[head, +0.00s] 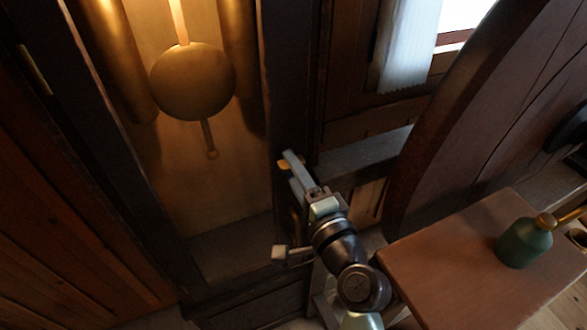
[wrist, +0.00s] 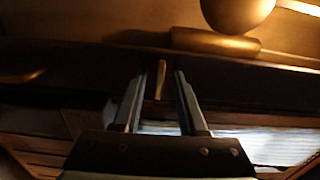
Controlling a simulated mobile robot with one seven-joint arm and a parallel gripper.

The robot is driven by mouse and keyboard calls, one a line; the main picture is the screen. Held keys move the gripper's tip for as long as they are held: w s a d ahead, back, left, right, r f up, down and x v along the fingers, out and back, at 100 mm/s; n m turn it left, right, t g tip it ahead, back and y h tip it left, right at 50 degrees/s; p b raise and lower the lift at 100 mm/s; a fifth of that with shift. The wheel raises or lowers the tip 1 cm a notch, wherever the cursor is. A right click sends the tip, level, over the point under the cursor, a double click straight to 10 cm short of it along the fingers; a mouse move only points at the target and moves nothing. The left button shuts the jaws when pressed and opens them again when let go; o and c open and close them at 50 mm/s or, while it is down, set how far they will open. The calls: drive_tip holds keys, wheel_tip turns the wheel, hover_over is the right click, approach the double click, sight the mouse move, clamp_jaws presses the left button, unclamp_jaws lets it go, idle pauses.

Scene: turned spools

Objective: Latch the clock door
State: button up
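The clock case stands at the left of the head view, with a dark wooden door frame (head: 289,85) along the right of its lit interior. I cannot tell whether the door is fully closed. A small brass latch piece (wrist: 161,80) shows in the wrist view, on the dark frame. It also shows in the head view (head: 283,165), partly hidden by my gripper (head: 294,163). In the wrist view my gripper (wrist: 158,83) is open, with one finger on each side of the latch piece. Gaps show on both sides; contact is not visible.
A gold pendulum bob (head: 193,82) hangs inside the case, with brass weights (head: 115,55) beside it. A wooden table (head: 470,262) at right bears a green bottle (head: 524,243). A large curved wooden piece (head: 450,100) and a pale cloth (head: 408,45) are right of the case.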

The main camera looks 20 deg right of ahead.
drive_tip(key=s+b, duration=0.2)
drive_tip(key=s, duration=1.1)
drive_tip(key=shift+d+b, duration=0.25)
drive_tip(key=shift+b, duration=0.1)
drive_tip(key=shift+w, duration=0.1)
drive_tip(key=w+a+r+n+t+p, duration=0.1)
drive_tip(key=w+a+r+n, duration=0.2)
drive_tip(key=r, duration=0.4)
drive_tip(key=w+a+r+n+t+p, duration=0.1)
drive_tip(key=w+a+r+n, duration=0.1)
drive_tip(key=r+n, duration=0.35)
drive_tip(key=w+a+r+n+t, duration=0.1)
drive_tip(key=w+a+r+n, duration=0.15)
drive_tip(key=r, duration=0.65)
drive_tip(key=s+a+r+n+t, duration=0.2)
drive_tip(key=a+r, duration=0.1)
drive_tip(key=r, duration=0.4)
drive_tip(key=s+a+r+n+t+p, duration=0.1)
drive_tip(key=s+a+r+n+t, duration=0.1)
drive_tip(key=r, duration=0.6)
drive_tip(key=s+a+r+n+t+p, duration=0.1)
drive_tip(key=s+a+r+n+t, duration=0.1)
drive_tip(key=r, duration=0.6)
drive_tip(key=shift+s+a+r+h, duration=0.3)
drive_tip(key=shift+s+a, duration=0.15)
drive_tip(key=shift+a, duration=0.5)
